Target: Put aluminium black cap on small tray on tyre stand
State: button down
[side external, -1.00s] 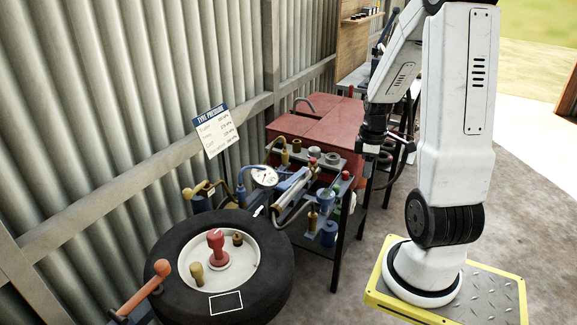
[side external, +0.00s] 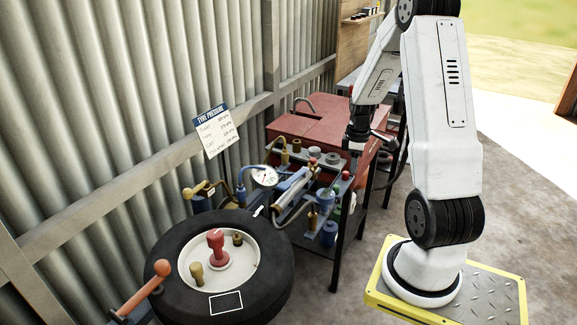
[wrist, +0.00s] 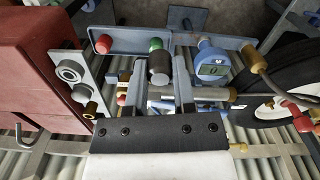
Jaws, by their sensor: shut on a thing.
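My gripper (wrist: 158,88) is shut on a dark, rounded cap (wrist: 159,66), which shows between its two grey fingers in the wrist view. In the side view my gripper (side external: 354,160) is at the right end of the gauge rack, beside the red chest; the cap cannot be made out there. The tyre (side external: 270,285) lies flat at the lower left, well away from my gripper. Its pale hub (side external: 245,275) bears a red knob and brass caps. A dark rectangle with a white outline (side external: 226,303) is on its front side; I cannot tell whether this is the small tray.
The rack (side external: 318,248) carries a dial gauge (side external: 264,176), a digital gauge (wrist: 212,68) and several fittings between my gripper and the tyre. A red chest (side external: 310,125) stands behind. A grey plate with rings (wrist: 84,84) is at left in the wrist view. A red-ended lever (side external: 145,290) rises left of the tyre.

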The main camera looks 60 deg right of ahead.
jog(key=shift+w+d+f, duration=0.7)
jog(key=shift+w+f, duration=0.05)
jog(key=shift+f, duration=0.25)
jog(key=shift+w+d+f, duration=0.7)
jog(key=shift+f, duration=0.35)
jog(key=shift+w+d+f, duration=0.7)
jog(key=shift+w+f, duration=0.05)
jog(key=shift+f, duration=0.25)
jog(key=shift+f, duration=0.1)
jog(key=shift+w+d+f, duration=0.1)
jog(key=shift+d+f, duration=0.05)
jog(key=shift+f, duration=1.55)
jog(key=shift+f, duration=0.15)
jog(key=c, duration=0.7)
grip_release()
jog(key=shift+w, duration=0.1)
notch_tip(320, 180, up, 12)
jog(key=shift+r, duration=0.15)
